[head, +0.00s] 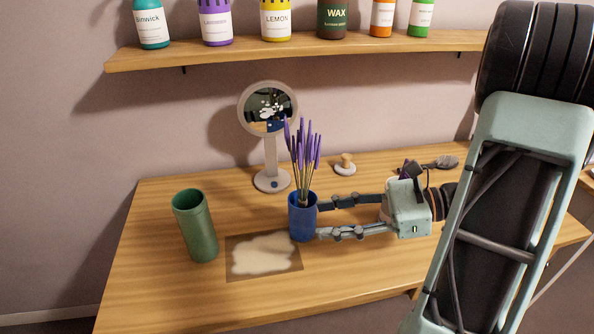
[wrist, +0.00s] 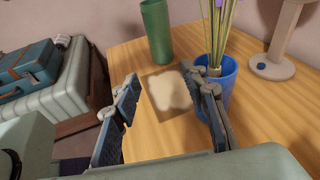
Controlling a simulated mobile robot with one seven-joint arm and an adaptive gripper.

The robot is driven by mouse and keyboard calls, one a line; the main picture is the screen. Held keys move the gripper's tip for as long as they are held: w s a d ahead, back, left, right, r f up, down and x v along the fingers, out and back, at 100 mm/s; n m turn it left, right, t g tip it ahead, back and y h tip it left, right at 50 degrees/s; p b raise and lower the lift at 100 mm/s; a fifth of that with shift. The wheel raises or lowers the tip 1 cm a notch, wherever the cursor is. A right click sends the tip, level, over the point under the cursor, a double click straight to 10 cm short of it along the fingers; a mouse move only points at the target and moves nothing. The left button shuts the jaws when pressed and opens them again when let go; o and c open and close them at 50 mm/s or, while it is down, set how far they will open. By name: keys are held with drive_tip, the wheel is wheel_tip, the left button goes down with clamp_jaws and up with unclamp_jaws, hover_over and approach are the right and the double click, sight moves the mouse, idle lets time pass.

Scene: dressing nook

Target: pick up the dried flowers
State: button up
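The dried flowers (head: 303,150), purple heads on tan stems, stand upright in a blue vase (head: 302,218) on the wooden table. In the wrist view, their stems (wrist: 218,38) rise from the blue vase (wrist: 229,74) at the right; the heads are mostly cut off. My gripper (head: 319,218) is open, low over the table, its fingers pointing left with the tips at the vase's right side. In the wrist view, my gripper (wrist: 160,78) has nothing between its fingers; the right finger partly covers the vase. I cannot tell whether it touches the vase.
A green cylindrical vase (head: 196,226) stands at left, beside a mat with a pale patch (head: 263,255). A round mirror (head: 271,180) stands behind the flowers. A shelf (head: 290,48) with several bottles hangs above. The table's front left is clear.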

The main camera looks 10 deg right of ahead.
sight(303, 174)
drive_tip(key=w+d+r+m+t, duration=0.3)
drive_tip(key=w+d+m+t, duration=0.1)
drive_tip(key=d+t, duration=0.1)
drive_tip(key=shift+t+y, duration=0.3)
drive_tip(key=shift+y, duration=0.1)
drive_tip(key=shift+r+b+x, duration=0.15)
drive_tip(key=shift+b+x, duration=0.05)
drive_tip(key=shift+x, duration=1.55)
drive_tip(key=shift+r+b+x, duration=0.15)
drive_tip(key=shift+x, duration=1.55)
drive_tip(key=shift+r+b+x, duration=0.2)
drive_tip(key=shift+x, duration=1.55)
drive_tip(key=shift+c, duration=0.5)
clamp_jaws()
